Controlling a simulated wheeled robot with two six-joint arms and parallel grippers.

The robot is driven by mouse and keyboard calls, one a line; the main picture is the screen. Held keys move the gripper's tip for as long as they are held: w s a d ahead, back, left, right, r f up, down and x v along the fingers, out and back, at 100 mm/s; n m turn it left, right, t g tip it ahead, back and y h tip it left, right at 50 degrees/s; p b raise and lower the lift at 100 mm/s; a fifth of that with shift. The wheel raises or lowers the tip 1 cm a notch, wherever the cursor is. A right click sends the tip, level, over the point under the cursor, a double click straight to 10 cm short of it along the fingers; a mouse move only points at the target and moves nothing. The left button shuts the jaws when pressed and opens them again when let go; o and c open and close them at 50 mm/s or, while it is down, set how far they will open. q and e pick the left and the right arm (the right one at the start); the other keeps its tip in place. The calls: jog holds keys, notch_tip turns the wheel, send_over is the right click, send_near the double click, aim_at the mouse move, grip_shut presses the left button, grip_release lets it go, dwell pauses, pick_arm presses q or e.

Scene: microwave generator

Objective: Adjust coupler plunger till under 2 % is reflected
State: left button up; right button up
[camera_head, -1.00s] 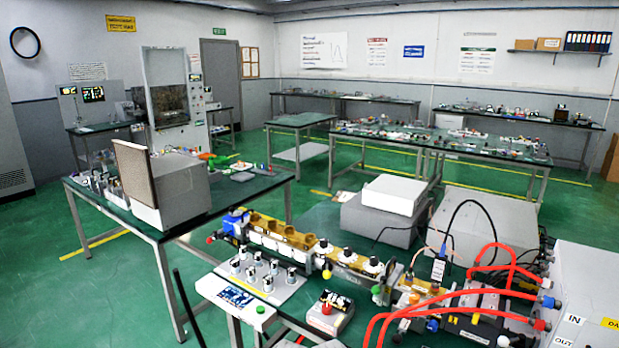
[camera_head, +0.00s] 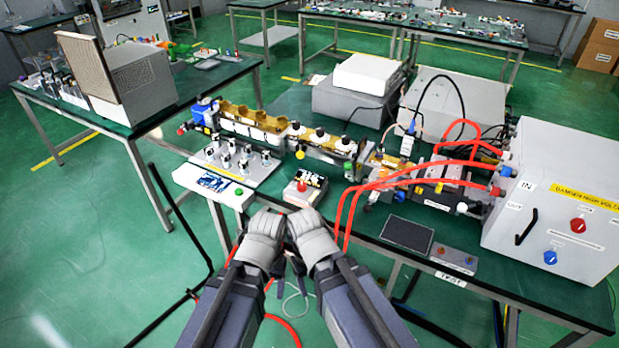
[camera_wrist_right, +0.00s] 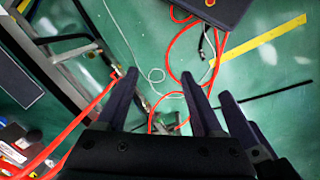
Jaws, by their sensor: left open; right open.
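A waveguide line (camera_head: 262,124) of brass-coloured sections with dark and white fittings runs along the bench. A blue fitting and a red knob (camera_head: 181,130) show at its left end. A yellow knob (camera_head: 299,154) and a green knob (camera_head: 349,170) stick out on its near side. I cannot tell which part is the coupler plunger, and I can read no reflected-power figure. My left gripper (camera_head: 264,238) and right gripper (camera_head: 306,236) are side by side near the bench's front edge, apart from the line. Both are open and empty. The right wrist view shows my right gripper's dark fingers (camera_wrist_right: 158,78) over the floor.
A panel with several knobs (camera_head: 230,162) and a small box with a red button (camera_head: 304,188) stand before the line. Red hoses (camera_head: 400,182) arch to the grey cabinet (camera_head: 560,200) at right. A dark tablet (camera_head: 407,234) lies on the bench.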

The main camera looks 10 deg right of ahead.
jog(key=shift+f, duration=0.1)
jog(key=n+t+h+b, duration=1.1)
jog(key=n+t+b, duration=0.1)
jog(key=n+b, duration=1.15)
send_near(365, 212)
jog(key=f+x, duration=0.1)
jog(key=x, duration=0.6)
jog(key=shift+r+n+t+h+b, duration=0.25)
jog(key=shift+n+t+h+b, duration=0.25)
jog(key=shift+n, duration=0.35)
jog(key=shift+r, duration=0.15)
jog(key=shift+x, duration=3.9)
